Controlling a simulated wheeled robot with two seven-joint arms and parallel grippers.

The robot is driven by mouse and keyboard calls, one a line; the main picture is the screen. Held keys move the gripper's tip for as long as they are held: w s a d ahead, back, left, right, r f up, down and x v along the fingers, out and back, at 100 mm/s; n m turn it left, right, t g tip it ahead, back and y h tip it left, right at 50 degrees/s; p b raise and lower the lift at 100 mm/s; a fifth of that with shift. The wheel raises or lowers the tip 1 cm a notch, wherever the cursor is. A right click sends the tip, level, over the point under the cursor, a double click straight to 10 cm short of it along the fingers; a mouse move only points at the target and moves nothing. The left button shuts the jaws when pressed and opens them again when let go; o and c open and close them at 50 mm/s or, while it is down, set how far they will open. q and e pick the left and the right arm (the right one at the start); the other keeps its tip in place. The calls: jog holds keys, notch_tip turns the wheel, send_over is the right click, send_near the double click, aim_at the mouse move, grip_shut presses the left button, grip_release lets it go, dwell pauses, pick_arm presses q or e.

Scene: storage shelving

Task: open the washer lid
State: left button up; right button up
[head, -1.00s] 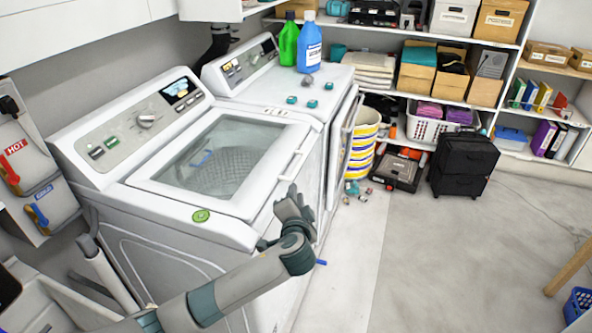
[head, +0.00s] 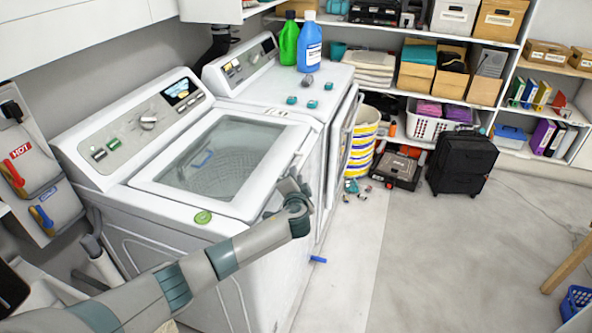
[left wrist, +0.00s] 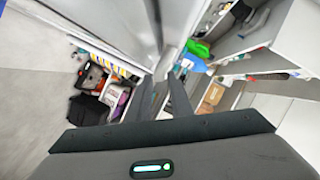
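The washer (head: 190,235) stands at the left, white, with a control panel at its back. Its lid (head: 222,160) has a white frame and a large glass pane, and it lies shut on the top. My left gripper (head: 288,188) is at the lid's front right edge, by the washer's front; I cannot tell whether it touches the lid. In the left wrist view the two dark fingers (left wrist: 163,88) stand apart with nothing clearly held between them. My right gripper is not in view.
A second white machine (head: 275,95) stands right behind the washer, with a green bottle (head: 289,42) and a blue bottle (head: 309,55) on top. A striped basket (head: 362,140), black case (head: 462,160) and shelves lie beyond.

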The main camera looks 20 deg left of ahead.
pick_arm(q)
jog(key=shift+x, duration=2.1)
grip_shut()
